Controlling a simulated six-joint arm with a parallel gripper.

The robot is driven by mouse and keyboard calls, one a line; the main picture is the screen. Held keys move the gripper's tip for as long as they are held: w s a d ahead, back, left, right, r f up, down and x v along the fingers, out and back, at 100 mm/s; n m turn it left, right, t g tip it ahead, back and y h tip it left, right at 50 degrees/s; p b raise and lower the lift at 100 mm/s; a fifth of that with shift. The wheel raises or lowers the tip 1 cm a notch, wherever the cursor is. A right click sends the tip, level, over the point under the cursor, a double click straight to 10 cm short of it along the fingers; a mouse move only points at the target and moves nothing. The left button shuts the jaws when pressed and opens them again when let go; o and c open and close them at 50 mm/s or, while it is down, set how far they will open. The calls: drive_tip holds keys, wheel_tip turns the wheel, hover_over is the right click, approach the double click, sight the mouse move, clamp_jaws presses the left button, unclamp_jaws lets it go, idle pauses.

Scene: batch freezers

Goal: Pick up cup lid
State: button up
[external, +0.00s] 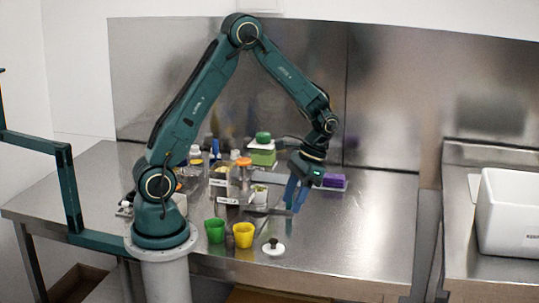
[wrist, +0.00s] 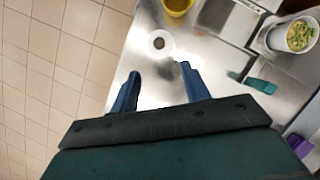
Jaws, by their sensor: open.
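The cup lid (external: 273,248) is a small white disc with a dark knob. It lies flat on the steel table near the front edge, right of the yellow cup (external: 243,235). In the wrist view the lid (wrist: 160,42) lies ahead of my fingertips, slightly above the gap between them. My gripper (external: 295,207) is open and empty, above the table, behind and a little right of the lid in the external view. Both blue fingers (wrist: 158,80) show apart in the wrist view, with bare table between them.
A green cup (external: 215,231) stands left of the yellow cup. Bottles, an orange-capped jar (external: 243,167) and a green-lidded container (external: 262,152) crowd the table behind. A purple item (external: 333,181) lies to the right. The table's right side is clear.

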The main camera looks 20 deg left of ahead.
hover_over(275, 239)
drive_tip(key=w+d, duration=0.1)
drive_tip(key=d, duration=0.1)
drive_tip(key=shift+w+f, duration=0.15)
drive_tip(key=shift+f, duration=2.8)
drive_tip(key=shift+x, duration=2.6)
clamp_jaws()
